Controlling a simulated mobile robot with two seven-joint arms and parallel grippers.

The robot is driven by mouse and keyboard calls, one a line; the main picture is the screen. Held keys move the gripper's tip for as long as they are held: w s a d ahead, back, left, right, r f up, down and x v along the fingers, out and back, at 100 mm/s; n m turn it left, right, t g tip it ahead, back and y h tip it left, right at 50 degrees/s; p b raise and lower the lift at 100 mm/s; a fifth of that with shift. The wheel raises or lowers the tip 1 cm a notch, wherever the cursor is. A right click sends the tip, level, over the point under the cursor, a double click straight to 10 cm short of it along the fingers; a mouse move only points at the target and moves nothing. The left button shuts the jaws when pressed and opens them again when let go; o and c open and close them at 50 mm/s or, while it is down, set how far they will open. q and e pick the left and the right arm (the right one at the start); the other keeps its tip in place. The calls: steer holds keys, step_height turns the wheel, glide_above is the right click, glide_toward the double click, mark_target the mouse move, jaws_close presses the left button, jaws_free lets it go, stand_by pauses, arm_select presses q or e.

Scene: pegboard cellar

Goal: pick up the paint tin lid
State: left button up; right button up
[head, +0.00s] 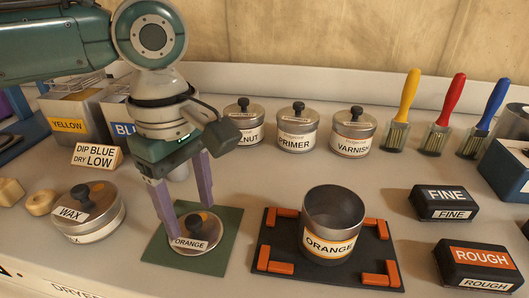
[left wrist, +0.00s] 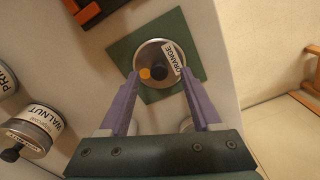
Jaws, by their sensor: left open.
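The paint tin lid (head: 194,243) is a round metal lid with a dark knob, an orange dot and an ORANGE label. It lies flat on a green mat (head: 230,225); the lid also shows in the left wrist view (left wrist: 150,50). My left gripper (head: 191,222) is open, pointing down, with its purple fingers spread above and on either side of the lid's knob. In the left wrist view its fingertips (left wrist: 158,73) frame the lid, and nothing is held. The open ORANGE tin (head: 331,242) stands on a black tray to the right. My right gripper is not in view.
The black tray (head: 262,246) has orange corner pieces. A WAX tin (head: 92,212) stands left of the mat. Lidded tins such as PRIMER (head: 297,128) stand behind, with upright brushes (head: 440,125) at the back right. FINE (head: 446,202) and ROUGH (head: 475,265) blocks lie at right.

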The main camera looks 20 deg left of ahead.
arm_select(q)
steer(key=shift+f, duration=0.8)
jaws_close()
